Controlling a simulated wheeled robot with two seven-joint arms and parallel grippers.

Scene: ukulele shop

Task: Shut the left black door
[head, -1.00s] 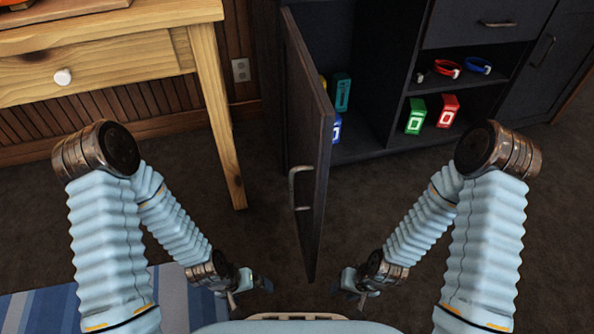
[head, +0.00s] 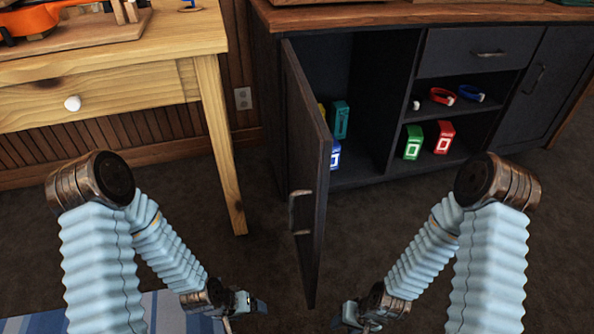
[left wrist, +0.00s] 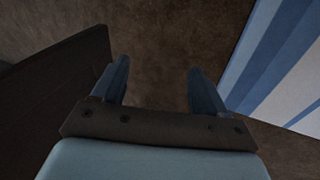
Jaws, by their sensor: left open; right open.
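The left black door (head: 309,160) of the dark cabinet stands wide open in the head view, swung out toward me, with a metal handle (head: 293,210) on its left face. My left gripper (head: 262,308) is low, to the left of the door's lower edge, apart from it. In the left wrist view my left gripper (left wrist: 156,88) is open and empty over the floor, and a dark panel, apparently the door (left wrist: 60,95), shows at the left. My right gripper (head: 340,318) is low, to the right of the door, open and apart from it; its fingertips show only partly.
Inside the cabinet (head: 384,110) are a teal box (head: 340,120) and a blue box (head: 335,155); green (head: 413,142) and red (head: 444,138) boxes sit on the lower right shelf. A wooden table (head: 215,120) stands left of the door. A striped blue rug (head: 170,312) lies front left.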

